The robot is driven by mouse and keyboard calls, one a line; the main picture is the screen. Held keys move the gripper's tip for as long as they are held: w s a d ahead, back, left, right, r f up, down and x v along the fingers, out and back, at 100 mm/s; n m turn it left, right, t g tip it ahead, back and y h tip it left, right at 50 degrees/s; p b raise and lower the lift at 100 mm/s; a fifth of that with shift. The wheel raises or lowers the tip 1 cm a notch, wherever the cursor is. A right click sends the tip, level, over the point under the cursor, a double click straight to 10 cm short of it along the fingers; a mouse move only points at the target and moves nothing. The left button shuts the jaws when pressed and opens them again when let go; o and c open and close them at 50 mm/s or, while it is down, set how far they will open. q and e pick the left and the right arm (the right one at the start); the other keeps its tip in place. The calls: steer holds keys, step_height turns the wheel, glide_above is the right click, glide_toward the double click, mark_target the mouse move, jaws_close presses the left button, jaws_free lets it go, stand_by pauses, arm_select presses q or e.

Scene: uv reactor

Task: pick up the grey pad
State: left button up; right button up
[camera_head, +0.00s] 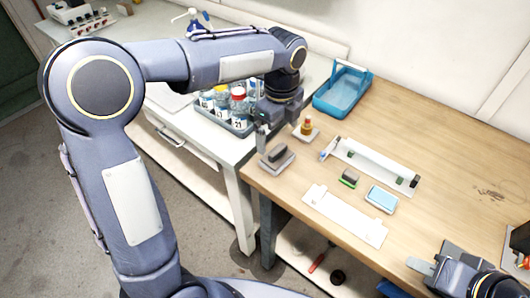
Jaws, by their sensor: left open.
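A dark grey block (277,153), which looks like the grey pad, sits on a lighter grey base (287,164) at the left end of the wooden table. My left gripper (262,142) points down just left of and slightly above it, open and seemingly empty. From this angle I cannot tell whether a finger touches the block. My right gripper (425,268) is at the bottom right, over the table's front edge; its finger opening is not clear.
Nearby stand a small amber bottle (307,127), a white long fixture (372,166), a green-and-black block (349,178), a light blue pad (381,198) and a white plate (345,216). A blue basket (342,92) stands behind. A rack of bottles (238,128) is left. The table's right side is largely clear.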

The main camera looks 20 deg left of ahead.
mark_target(278, 149)
arm_select(q)
steer(key=f, duration=0.7)
steer(key=shift+s+d+f, duration=0.15)
steer(key=shift+s+f, duration=0.05)
steer(key=shift+s, duration=0.15)
steer(key=c, duration=0.9)
